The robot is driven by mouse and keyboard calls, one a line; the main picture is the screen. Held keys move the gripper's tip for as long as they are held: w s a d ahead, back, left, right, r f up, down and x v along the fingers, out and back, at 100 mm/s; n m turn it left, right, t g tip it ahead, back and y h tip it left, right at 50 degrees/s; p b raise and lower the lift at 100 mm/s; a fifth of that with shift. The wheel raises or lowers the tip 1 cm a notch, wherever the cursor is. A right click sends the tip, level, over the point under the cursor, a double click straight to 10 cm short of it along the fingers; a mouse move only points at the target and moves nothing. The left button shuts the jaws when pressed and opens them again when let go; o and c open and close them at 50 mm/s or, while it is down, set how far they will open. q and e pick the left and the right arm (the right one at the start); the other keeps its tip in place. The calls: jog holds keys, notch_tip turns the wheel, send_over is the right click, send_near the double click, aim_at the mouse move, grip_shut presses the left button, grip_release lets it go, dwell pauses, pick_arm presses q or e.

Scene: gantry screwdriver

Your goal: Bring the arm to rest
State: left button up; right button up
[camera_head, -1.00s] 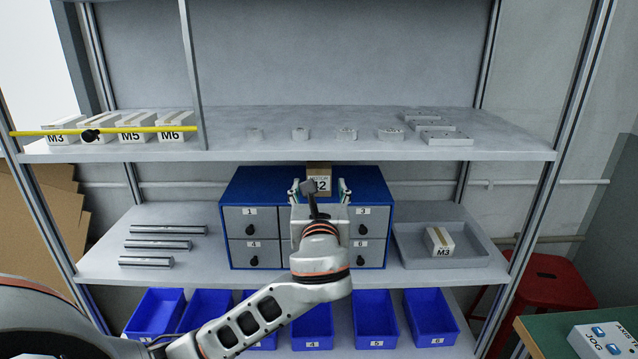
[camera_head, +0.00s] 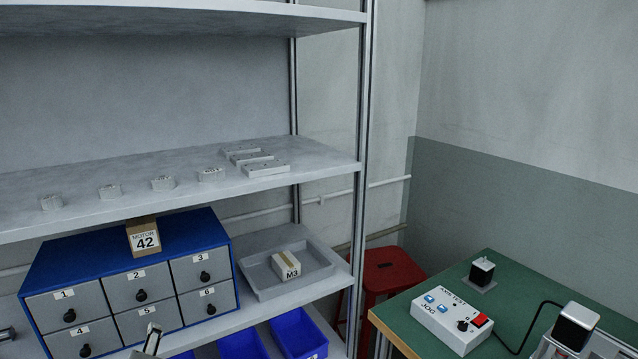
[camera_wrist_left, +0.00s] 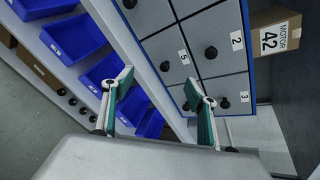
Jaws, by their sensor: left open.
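My left gripper shows in the left wrist view (camera_wrist_left: 158,80) with its two green-padded fingers spread apart and nothing between them. It points toward the drawer cabinet and the blue bins. In the head view only a fingertip of it (camera_head: 152,338) shows at the bottom edge, in front of the cabinet; the rest of the arm is out of frame. The motor box marked 42 (camera_head: 145,238) stands on top of the blue drawer cabinet (camera_head: 190,225), apart from the fingers. It also shows in the left wrist view (camera_wrist_left: 275,38). My right gripper is not in view.
A grey tray (camera_head: 325,272) with a box marked M3 (camera_head: 286,265) sits right of the cabinet. Blue bins (camera_head: 297,335) are below. A green table (camera_head: 520,285) carries a jog control box (camera_head: 452,318). A red stool (camera_head: 390,270) stands between shelf and table.

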pick_arm(q)
jog(key=s+a+f+n+g+h, duration=0.1)
jog(key=s+f+n+g, duration=0.1)
jog(key=s+f+n, duration=0.6)
jog(key=s+a+f+n+g+h, duration=0.1)
jog(key=s+f+n+g, duration=0.2)
jog(key=s+f+n, duration=0.55)
jog(key=d+f+t+h, duration=0.2)
jog(key=d+f+h, duration=0.1)
jog(key=d+f, duration=0.3)
jog(key=d+f+t+h, duration=0.2)
jog(key=d+f, duration=0.3)
jog(key=d, duration=0.5)
jog(key=shift+f+m+h, duration=0.4)
jog(key=shift+m+h, duration=0.05)
jog(key=shift+h, duration=0.45)
